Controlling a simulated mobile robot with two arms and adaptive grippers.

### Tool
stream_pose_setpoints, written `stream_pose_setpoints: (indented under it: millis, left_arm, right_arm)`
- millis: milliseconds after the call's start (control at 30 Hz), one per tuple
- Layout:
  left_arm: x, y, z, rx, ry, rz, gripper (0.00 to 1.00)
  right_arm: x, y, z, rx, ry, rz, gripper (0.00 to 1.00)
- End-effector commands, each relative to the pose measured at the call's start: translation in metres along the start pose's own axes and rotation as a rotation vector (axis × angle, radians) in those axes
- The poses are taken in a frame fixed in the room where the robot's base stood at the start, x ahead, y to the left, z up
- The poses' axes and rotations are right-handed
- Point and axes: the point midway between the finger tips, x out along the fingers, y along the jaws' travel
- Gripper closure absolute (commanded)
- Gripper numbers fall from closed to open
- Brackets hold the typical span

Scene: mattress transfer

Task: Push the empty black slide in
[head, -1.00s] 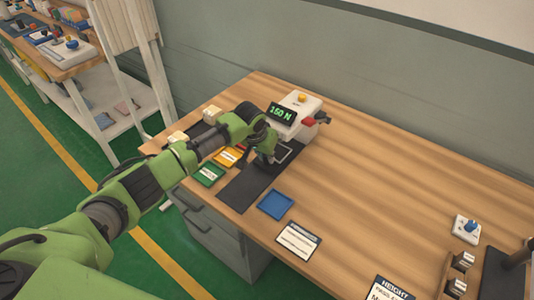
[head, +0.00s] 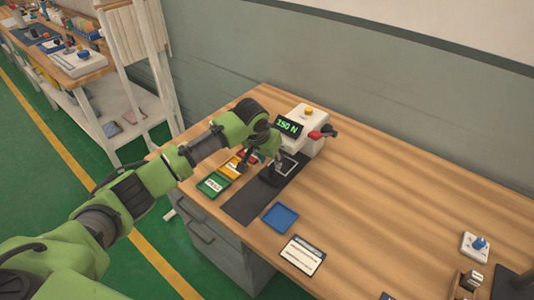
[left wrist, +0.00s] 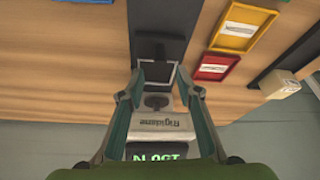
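The black slide (head: 272,179) lies on a long dark strip (head: 243,208) in front of the white press with the green "150 N" display (head: 289,126). It has an upright dark handle and a pale-edged square frame, and its frame end is close to the press. In the left wrist view the slide (left wrist: 157,48) lies beyond the fingertips, and nothing is visible on it. My left gripper (head: 278,157) is above the slide, pointing down. In the left wrist view its fingers (left wrist: 158,76) are apart with nothing gripped between them. My right gripper is out of view.
Green (head: 213,185), yellow (head: 232,167) and red (left wrist: 213,67) trays lie left of the strip. A blue tray (head: 281,218) and a white card (head: 302,254) lie to its right. The middle of the table is clear.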

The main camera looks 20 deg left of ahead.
Motion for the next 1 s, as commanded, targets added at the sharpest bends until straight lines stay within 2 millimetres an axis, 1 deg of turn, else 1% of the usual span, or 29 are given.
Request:
stream_pose_setpoints:
  millis: [33, 100, 200, 300, 500, 1000]
  left_arm:
    - [-0.012, 0.000, -0.001, 0.001, 0.004, 0.001, 0.68]
    - [-0.025, 0.000, -0.001, 0.002, 0.004, 0.000, 0.68]
    - [-0.042, 0.000, -0.002, 0.000, 0.003, 0.000, 0.68]
    - [-0.052, 0.000, -0.001, 0.001, 0.002, 0.000, 0.68]
    - [-0.058, 0.000, -0.001, 0.001, 0.001, 0.000, 0.68]
    - [-0.058, 0.000, -0.001, 0.000, 0.000, 0.000, 0.68]
  right_arm:
    - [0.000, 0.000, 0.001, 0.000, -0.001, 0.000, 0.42]
    - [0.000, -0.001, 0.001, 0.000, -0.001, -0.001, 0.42]
    - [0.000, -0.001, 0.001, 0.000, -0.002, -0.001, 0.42]
    - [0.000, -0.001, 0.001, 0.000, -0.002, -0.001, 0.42]
    - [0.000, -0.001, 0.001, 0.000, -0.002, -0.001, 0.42]
    - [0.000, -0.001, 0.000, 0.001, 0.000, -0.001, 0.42]
